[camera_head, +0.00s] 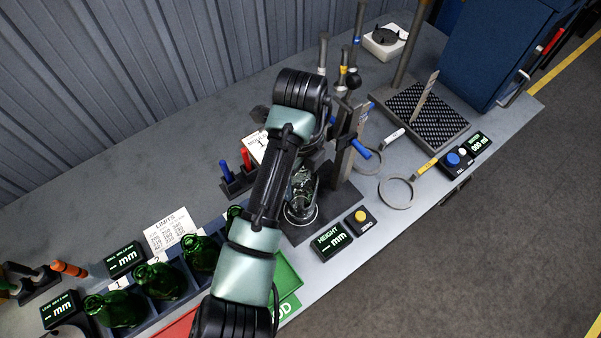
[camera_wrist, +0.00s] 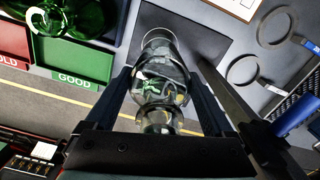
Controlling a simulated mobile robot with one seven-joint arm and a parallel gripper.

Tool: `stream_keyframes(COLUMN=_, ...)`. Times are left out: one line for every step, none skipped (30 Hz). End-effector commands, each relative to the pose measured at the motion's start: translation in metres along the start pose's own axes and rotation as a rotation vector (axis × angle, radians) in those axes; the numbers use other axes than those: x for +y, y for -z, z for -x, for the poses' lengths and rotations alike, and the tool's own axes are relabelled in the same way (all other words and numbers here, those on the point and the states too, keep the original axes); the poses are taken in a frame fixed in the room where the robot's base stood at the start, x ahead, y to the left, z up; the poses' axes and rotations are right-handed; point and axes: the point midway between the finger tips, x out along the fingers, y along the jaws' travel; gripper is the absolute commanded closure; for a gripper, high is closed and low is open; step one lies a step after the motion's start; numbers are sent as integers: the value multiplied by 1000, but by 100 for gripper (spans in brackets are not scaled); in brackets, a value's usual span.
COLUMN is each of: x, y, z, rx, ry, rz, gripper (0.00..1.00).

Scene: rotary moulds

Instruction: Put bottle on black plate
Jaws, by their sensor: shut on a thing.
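A clear glass bottle (camera_head: 301,192) shows beside my arm in the head view, over the black plate (camera_head: 338,203) of the height gauge. In the wrist view the bottle (camera_wrist: 162,72) stands between the two fingers of my gripper (camera_wrist: 160,98), which is shut on it. The bottle's base overlaps the left part of the black plate (camera_wrist: 208,42) in that view. I cannot tell whether the base touches the plate. In the head view my arm hides the gripper and part of the bottle.
The gauge's upright (camera_head: 347,143) with a blue handle stands close right of the bottle. A height display (camera_head: 331,240) and yellow button (camera_head: 361,216) sit in front. Green bottles (camera_head: 160,281) stand in a rack at left, beside a green GOOD tray (camera_head: 287,280). Ring gauges (camera_head: 397,193) lie right.

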Motion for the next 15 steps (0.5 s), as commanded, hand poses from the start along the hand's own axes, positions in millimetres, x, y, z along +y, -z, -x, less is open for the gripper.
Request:
stream_keyframes(x=0, y=0, z=1, rx=-2, ry=2, rz=0, gripper=100)
stream_keyframes(x=0, y=0, z=1, rx=-2, ry=2, rz=0, gripper=100)
stream_keyframes(x=0, y=0, z=0, rx=-1, ry=2, rz=0, gripper=100)
stream_keyframes(x=0, y=0, z=-1, rx=-1, ry=2, rz=0, gripper=100)
stream_keyframes(x=0, y=0, z=-2, rx=-1, ry=2, rz=0, gripper=100)
stream_keyframes(x=0, y=0, z=-3, rx=-1, ry=2, rz=0, gripper=100)
stream_keyframes(x=0, y=0, z=-3, rx=0, ry=0, rz=0, gripper=7)
stream_keyframes(x=0, y=0, z=-3, rx=0, ry=0, rz=-1, gripper=2)
stream_keyframes(x=0, y=0, z=-3, rx=0, ry=0, rz=-1, gripper=0)
stream_keyframes(x=0, y=0, z=-3, rx=0, ry=0, rz=-1, gripper=0)
stream_keyframes(x=0, y=0, z=-3, rx=0, ry=0, rz=0, gripper=0)
stream_keyframes(x=0, y=0, z=-3, rx=0, ry=0, rz=-1, gripper=0)
stream_keyframes(x=0, y=0, z=-3, rx=0, ry=0, rz=-1, gripper=0)
stream_keyframes(x=0, y=0, z=-3, rx=0, ry=0, rz=0, gripper=0)
stream_keyframes(x=0, y=0, z=-3, rx=0, ry=0, rz=0, gripper=0)
